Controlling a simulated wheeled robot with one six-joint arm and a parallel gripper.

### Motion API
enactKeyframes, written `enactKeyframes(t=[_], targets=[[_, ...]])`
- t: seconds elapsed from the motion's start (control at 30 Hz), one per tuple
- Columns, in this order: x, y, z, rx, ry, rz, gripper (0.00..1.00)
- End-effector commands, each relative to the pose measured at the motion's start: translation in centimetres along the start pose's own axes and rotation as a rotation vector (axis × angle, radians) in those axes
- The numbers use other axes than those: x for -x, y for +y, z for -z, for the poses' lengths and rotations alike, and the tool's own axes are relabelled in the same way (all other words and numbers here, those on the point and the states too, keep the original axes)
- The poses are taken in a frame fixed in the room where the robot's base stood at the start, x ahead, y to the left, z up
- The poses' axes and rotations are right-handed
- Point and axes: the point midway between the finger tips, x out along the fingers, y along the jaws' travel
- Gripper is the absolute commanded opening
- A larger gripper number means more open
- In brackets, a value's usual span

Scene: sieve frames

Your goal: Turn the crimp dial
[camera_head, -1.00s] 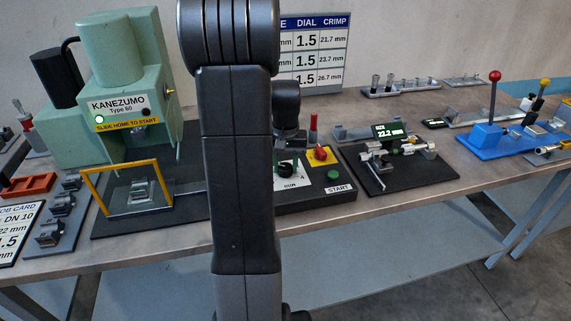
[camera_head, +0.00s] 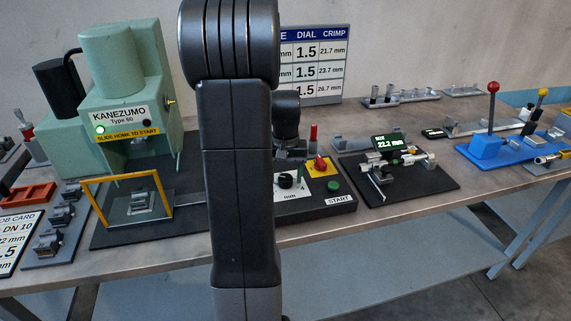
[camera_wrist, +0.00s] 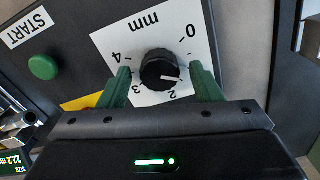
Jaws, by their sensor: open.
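The crimp dial (camera_wrist: 160,70) is a round black ribbed knob on a white scale plate (camera_wrist: 120,40) marked mm in the wrist view. Its white pointer mark lies between the 2 and the side where the right finger covers the scale; a 1 is not readable. My gripper (camera_wrist: 160,74) is open, with one green finger on each side of the dial. A small gap seems to show at each side; contact cannot be told. In the head view the dial (camera_head: 286,180) sits at the front of the black control box, and my arm hides part of it.
A green START button (camera_head: 333,187) and a red knob on yellow (camera_head: 318,165) share the box. The green press (camera_head: 120,60) stands left, the gauge with a 22.2 mm display (camera_head: 388,142) right. A dial and crimp chart (camera_head: 320,65) stands behind.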

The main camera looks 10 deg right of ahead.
Motion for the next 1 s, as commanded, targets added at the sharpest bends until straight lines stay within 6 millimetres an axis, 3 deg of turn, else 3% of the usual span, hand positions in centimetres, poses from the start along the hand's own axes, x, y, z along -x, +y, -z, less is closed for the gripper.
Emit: enactKeyframes(t=[0.17, 0.4, 0.6, 0.8, 1.0], targets=[[2.6, 0.0, 0.1, 0.000, 0.005, 0.000, 0.59], [8.2, 0.0, 0.1, 0.000, 0.007, 0.000, 0.59], [11.8, 0.0, 0.1, 0.000, 0.004, 0.000, 0.59], [13.4, 0.0, 0.0, 0.000, 0.001, 0.000, 0.59], [13.6, 0.0, 0.0, 0.000, 0.000, 0.000, 0.59]])
